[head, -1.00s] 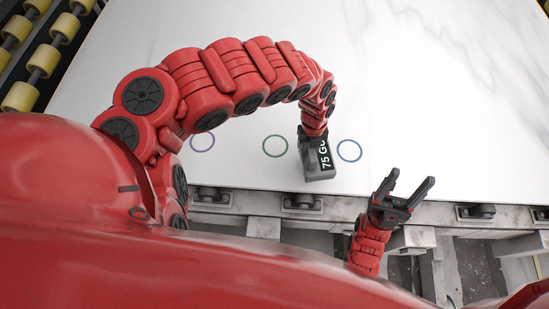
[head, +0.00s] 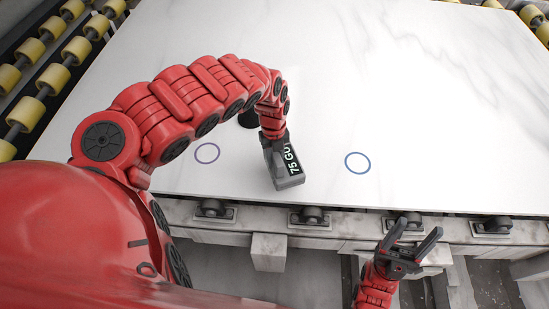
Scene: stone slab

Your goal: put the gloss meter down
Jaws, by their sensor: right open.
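The gloss meter (head: 286,172) is a grey block with a dark display reading "75 GU". It is at the end of my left arm, over the near part of the white stone slab (head: 430,110). My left gripper (head: 273,136) is at its far end; the fingers are mostly hidden, but the meter stays with the hand. I cannot tell whether its underside touches the slab. A purple-blue ring (head: 207,153) is to its left and a blue ring (head: 357,163) to its right. No green ring shows now. My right gripper (head: 415,238) is open and empty, off the slab's near edge.
Yellow rollers (head: 75,48) line the left side, and more show at the top right (head: 531,15). A grey frame with roller brackets (head: 312,216) runs below the slab's near edge. The slab's right side is clear. A dark round shape behind my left arm is unclear.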

